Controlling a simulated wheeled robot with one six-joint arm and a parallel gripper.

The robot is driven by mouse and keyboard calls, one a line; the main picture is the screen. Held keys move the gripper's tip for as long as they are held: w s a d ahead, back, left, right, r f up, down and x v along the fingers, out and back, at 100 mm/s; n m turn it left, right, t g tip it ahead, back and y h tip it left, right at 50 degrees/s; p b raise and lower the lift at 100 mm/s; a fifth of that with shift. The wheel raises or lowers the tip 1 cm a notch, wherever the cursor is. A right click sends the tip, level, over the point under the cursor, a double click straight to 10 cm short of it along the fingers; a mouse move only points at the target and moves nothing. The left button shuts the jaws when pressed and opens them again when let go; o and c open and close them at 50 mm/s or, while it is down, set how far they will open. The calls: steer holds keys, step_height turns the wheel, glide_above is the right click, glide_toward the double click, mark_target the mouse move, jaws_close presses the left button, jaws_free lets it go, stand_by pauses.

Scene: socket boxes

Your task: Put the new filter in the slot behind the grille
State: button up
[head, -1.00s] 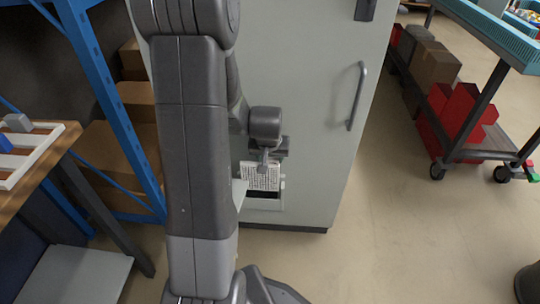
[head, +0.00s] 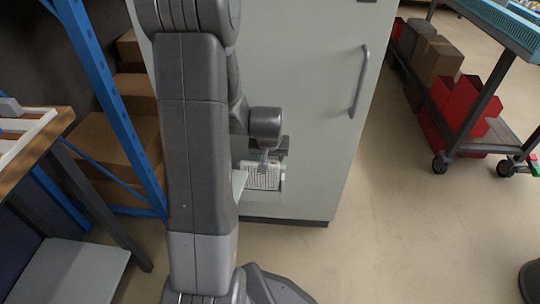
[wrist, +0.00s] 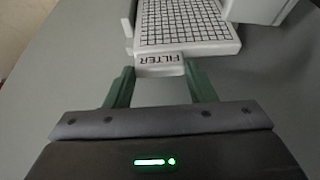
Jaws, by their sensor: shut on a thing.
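My gripper (wrist: 158,72) is shut on the tab marked FILTER of the new filter (wrist: 187,22), a white block with a black grid on its face. In the head view, my gripper (head: 265,162) is low at the cabinet front, with the filter (head: 263,178) just below it, at the white-framed slot opening. How far the filter is inside the slot, I cannot tell. A pale panel (head: 239,186), perhaps the opened grille, sticks out left of the slot, partly hidden by my arm. A white piece at upper right in the wrist view (wrist: 262,10) may be the same panel.
The slot is low in a tall grey cabinet (head: 310,120) with a vertical handle (head: 359,82). A blue shelf rack (head: 117,105) with cartons and a workbench (head: 40,135) stand left. A cart (head: 495,140) stands right. The floor between cabinet and cart is clear.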

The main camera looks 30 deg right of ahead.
mark_target(270, 167)
steer(key=shift+f, duration=0.1)
steer(key=shift+f+b, duration=2.15)
steer(key=shift+f, duration=0.35)
steer(key=o, duration=1)
steer(key=shift+r, duration=0.15)
steer(key=p+v, duration=0.5)
steer(key=v, duration=0.8)
steer(key=shift+s+r, duration=0.15)
steer(key=shift+r, duration=0.15)
